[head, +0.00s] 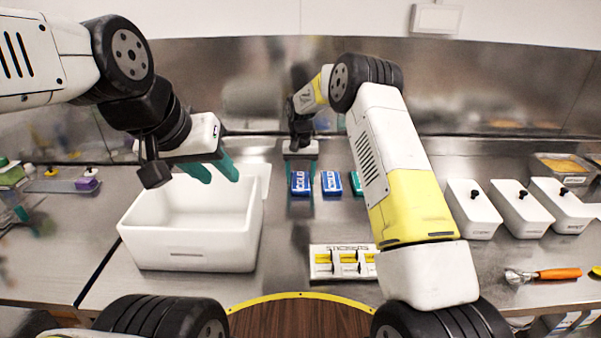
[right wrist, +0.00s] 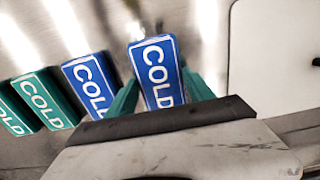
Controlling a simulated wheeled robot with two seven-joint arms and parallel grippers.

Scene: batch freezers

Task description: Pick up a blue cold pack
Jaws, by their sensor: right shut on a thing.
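Blue cold packs with white "COLD" lettering are at the back middle of the counter. My right gripper (head: 301,172) is shut on the left blue cold pack (head: 300,183). In the right wrist view this pack (right wrist: 157,72) stands between the two green fingers (right wrist: 158,95). I cannot tell whether it is clear of the counter. A second blue pack (head: 331,183) stands beside it, also in the right wrist view (right wrist: 90,85). My left gripper (head: 213,170) is open and empty above the white box.
The open white box (head: 190,262) stands at the left, with a white lid (head: 262,175) behind it. Green packs (right wrist: 42,100) stand beside the blue ones. A rack with yellow parts (head: 340,262) is in front. White lidded tubs (head: 470,209) and an orange-handled scoop (head: 545,275) are at the right.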

